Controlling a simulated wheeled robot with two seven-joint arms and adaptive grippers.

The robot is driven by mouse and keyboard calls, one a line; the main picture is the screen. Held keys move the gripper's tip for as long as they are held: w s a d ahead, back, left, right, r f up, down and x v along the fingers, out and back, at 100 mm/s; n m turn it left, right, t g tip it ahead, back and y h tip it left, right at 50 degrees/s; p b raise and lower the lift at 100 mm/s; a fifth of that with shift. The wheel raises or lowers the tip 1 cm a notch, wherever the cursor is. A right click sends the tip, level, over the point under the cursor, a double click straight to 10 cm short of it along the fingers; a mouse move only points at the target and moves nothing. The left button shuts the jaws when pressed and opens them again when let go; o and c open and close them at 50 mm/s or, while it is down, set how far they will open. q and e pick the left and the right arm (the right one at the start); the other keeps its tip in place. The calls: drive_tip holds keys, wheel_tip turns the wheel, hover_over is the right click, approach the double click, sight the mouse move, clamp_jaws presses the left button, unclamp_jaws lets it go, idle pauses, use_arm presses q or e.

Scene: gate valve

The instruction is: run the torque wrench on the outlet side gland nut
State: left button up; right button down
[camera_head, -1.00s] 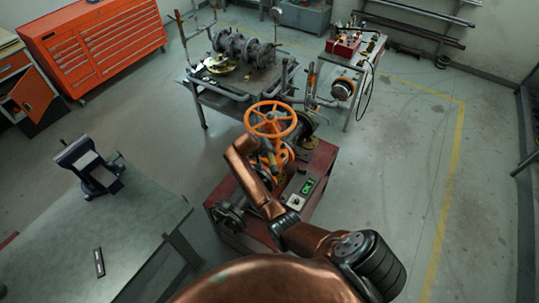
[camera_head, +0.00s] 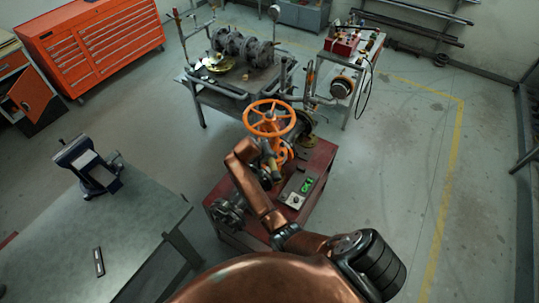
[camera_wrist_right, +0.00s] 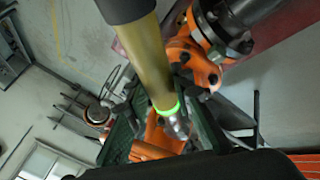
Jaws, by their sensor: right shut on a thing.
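The orange gate valve stands on a red stand, its handwheel (camera_head: 269,118) on top; in the right wrist view its orange and dark flanged body (camera_wrist_right: 203,58) shows at upper right. My right gripper (camera_wrist_right: 158,122) is shut on the torque wrench (camera_wrist_right: 148,55). The wrench has a black grip end, a brass-coloured shaft and a lit green ring near the fingers. In the head view the wrench (camera_head: 271,163) is small, below the handwheel and close to the valve. I cannot make out the outlet side gland nut or whether the wrench touches it. My left gripper is out of view.
The red stand (camera_head: 318,160) carries a small box with a green display (camera_head: 307,185). A grey bench (camera_head: 90,240) with a vise (camera_head: 90,167) is at left. A table with pipework (camera_head: 235,88) stands behind the valve. The floor at right is clear.

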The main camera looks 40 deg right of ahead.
sight(275, 175)
drive_tip(key=shift+s+a+r, duration=0.1)
drive_tip(key=shift+s+a, duration=0.55)
drive_tip(key=shift+s, duration=0.9)
drive_tip(key=shift+s+a, duration=0.65)
drive_tip(key=shift+s, duration=0.9)
drive_tip(key=shift+s+a+r, duration=0.1)
drive_tip(key=shift+s+a, duration=0.55)
drive_tip(key=shift+s, duration=0.9)
drive_tip(key=shift+f, duration=0.1)
